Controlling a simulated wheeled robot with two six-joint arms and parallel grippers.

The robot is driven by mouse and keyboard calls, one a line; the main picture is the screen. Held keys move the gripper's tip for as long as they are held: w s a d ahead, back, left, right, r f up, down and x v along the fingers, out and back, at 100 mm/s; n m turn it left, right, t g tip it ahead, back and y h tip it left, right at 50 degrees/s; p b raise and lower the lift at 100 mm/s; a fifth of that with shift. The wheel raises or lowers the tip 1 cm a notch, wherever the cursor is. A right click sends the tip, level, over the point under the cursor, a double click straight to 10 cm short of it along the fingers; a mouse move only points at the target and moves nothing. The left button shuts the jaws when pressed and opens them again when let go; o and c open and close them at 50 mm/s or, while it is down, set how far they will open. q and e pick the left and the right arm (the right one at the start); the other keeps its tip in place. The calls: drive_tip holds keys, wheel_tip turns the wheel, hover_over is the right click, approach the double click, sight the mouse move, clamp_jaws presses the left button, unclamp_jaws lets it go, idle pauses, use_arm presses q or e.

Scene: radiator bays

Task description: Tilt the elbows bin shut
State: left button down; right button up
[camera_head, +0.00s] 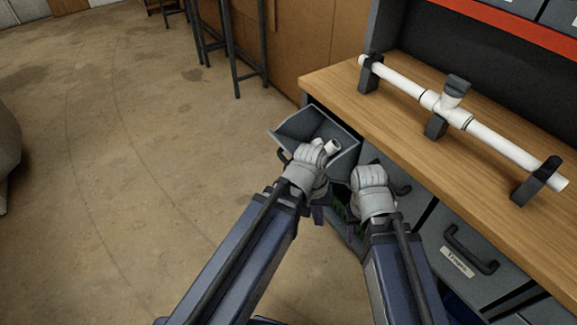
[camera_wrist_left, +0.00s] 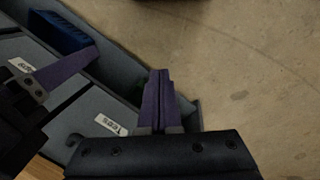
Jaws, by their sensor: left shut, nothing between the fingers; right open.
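The elbows bin (camera_head: 291,124) is a grey bin tilted open at the bench's left end in the head view. A white pipe fitting (camera_head: 332,148) shows inside it. Its label is not visible. My left gripper (camera_head: 318,214) points down in front of the bin, fingers together and empty; its purple fingers also show in the left wrist view (camera_wrist_left: 160,80). I cannot tell whether it touches the bin. My right gripper (camera_head: 352,228) hangs to its right, open, largely hidden by its own wrist; one purple finger shows in the left wrist view (camera_wrist_left: 65,72).
A closed bin labelled "Tees" (camera_wrist_left: 110,124) is beside the open one; another labelled bin (camera_head: 457,262) stands farther right. A low open bin holds blue parts (camera_wrist_left: 62,30). A white pipe assembly (camera_head: 491,142) rests on the wooden bench (camera_head: 330,82). The floor (camera_head: 140,150) at left is clear.

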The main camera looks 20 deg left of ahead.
use_arm(q)
drive_tip(key=w+a+f+n+t+h+b, duration=0.3)
drive_tip(key=w+f+n+h+b, duration=0.25)
drive_tip(key=b, duration=0.45)
drive_tip(key=w+a+f+n+t+h+b, duration=0.25)
drive_tip(key=w+a+f+n+b, duration=0.2)
drive_tip(key=f+n+b, duration=0.35)
drive_tip(key=w+a+n+t+h+b, duration=0.1)
drive_tip(key=w+a+n+t+b, duration=0.1)
drive_tip(key=a+n+t+b, duration=0.45)
drive_tip(key=w+a+n+t+h+b, duration=0.1)
drive_tip(key=w+a+n+t+b, duration=0.2)
drive_tip(key=a+n+b, duration=0.7)
drive_tip(key=w+d+r+m+p, duration=0.2)
drive_tip(key=w+d+r+p, duration=0.1)
drive_tip(key=w+d, duration=0.4)
drive_tip(key=shift+w+r+p, duration=0.35)
drive_tip(key=shift+w+p, duration=0.5)
drive_tip(key=shift+w, duration=0.3)
use_arm(e)
wheel_tip(320, 180, down, 33)
drive_tip(key=shift+r, duration=0.2)
use_arm(q)
drive_tip(key=shift+d, duration=0.1)
use_arm(e)
drive_tip(key=shift+r, duration=0.1)
